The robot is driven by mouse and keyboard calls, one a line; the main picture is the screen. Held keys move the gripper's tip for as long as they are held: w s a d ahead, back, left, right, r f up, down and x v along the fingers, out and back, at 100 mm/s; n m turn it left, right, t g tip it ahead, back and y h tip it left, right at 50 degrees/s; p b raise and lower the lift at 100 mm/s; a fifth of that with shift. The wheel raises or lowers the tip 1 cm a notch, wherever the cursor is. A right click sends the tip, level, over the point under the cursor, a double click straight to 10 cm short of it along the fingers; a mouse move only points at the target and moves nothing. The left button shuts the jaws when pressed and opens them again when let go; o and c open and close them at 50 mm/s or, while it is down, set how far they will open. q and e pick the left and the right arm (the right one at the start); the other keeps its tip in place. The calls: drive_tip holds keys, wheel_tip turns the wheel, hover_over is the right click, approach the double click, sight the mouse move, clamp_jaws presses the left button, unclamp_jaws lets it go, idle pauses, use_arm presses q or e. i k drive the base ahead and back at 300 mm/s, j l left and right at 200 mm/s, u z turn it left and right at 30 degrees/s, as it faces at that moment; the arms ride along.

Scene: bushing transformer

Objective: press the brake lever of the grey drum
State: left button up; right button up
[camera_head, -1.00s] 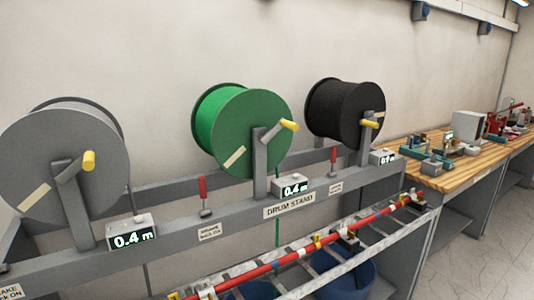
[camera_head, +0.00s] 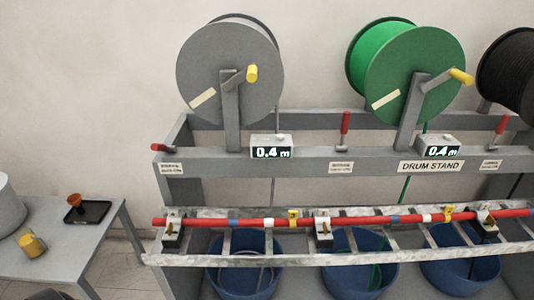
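The grey drum (camera_head: 225,75) sits on the drum stand (camera_head: 320,160), left of the green drum. It has a yellow crank handle (camera_head: 251,74) and a display reading 0.4 m (camera_head: 271,152). A red-handled lever (camera_head: 163,147) is at the stand's left end, below and left of the grey drum, above a small label (camera_head: 171,168) too blurred to read fully. Its handle lies nearly flat, pointing left. The red lever (camera_head: 345,122) left of the green drum (camera_head: 415,80) stands upright, as does another (camera_head: 502,124) further right. Neither gripper is in view.
A rail with a red cable (camera_head: 380,219) runs along the stand's front, above blue tubs (camera_head: 243,270). A grey table (camera_head: 60,235) on the left holds a black tray (camera_head: 88,213) and a yellow mug (camera_head: 32,245). A black drum (camera_head: 510,75) is at right.

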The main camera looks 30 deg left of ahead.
sight(155, 147)
drive_tip(key=u, duration=1.7)
